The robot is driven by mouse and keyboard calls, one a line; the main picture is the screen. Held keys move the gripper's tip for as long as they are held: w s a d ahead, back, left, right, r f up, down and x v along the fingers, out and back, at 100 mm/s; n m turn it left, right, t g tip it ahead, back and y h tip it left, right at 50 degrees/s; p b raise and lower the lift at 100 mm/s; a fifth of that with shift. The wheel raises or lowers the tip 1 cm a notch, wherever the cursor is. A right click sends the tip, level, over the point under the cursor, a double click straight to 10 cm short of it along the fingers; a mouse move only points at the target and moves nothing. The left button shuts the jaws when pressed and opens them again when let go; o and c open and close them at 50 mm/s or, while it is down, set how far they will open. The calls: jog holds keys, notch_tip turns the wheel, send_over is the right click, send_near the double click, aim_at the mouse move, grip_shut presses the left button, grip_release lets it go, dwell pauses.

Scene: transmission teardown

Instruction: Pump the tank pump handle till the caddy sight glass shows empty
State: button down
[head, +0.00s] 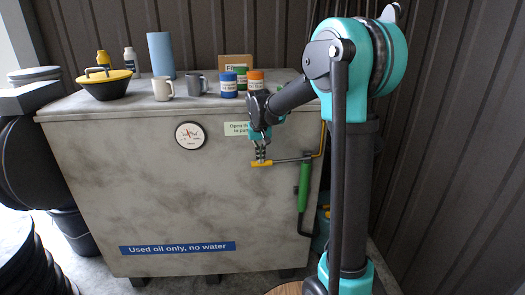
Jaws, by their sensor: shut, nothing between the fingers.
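The tank (130,190) is a large mottled grey box with a blue label reading "Used oil only, no water". On the right of its front face is a pump with a green body (304,187). Its pump handle (262,164) is a dark rod running left to a yellow grip, roughly level. My gripper (261,158) is shut and points down at the yellow grip, its fingertips at or just above it; I cannot tell whether they touch. No caddy sight glass can be made out; my arm covers much of the area right of the pump.
A round dial gauge (190,135) and a pale green sign (237,129) are on the tank front. Mugs, bottles, tins, a blue roll (161,55) and a yellow-topped black bowl (104,83) stand on top. Dark tyres (35,265) are at lower left. A ribbed wall stands behind.

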jog(key=shift+s+a+f, duration=0.1)
jog(key=shift+s+f, duration=0.05)
jog(key=shift+f, duration=0.45)
jog(key=shift+r, duration=0.25)
jog(key=a+v, duration=0.1)
jog(key=v, duration=1.2)
jog(key=shift+r, duration=0.4)
jog(key=s+d+f, duration=0.4)
jog(key=s+f, duration=0.4)
jog(key=s, duration=0.1)
jog(key=s+d+f+t, duration=0.1)
jog(key=s+d+f, duration=0.3)
jog(key=s+f, duration=0.4)
jog(key=s+d+f, duration=0.4)
jog(key=s+f, duration=0.4)
jog(key=s, duration=0.3)
jog(key=shift+d+f+t, duration=0.2)
jog(key=shift+d+t, duration=0.1)
jog(key=shift+t, duration=0.1)
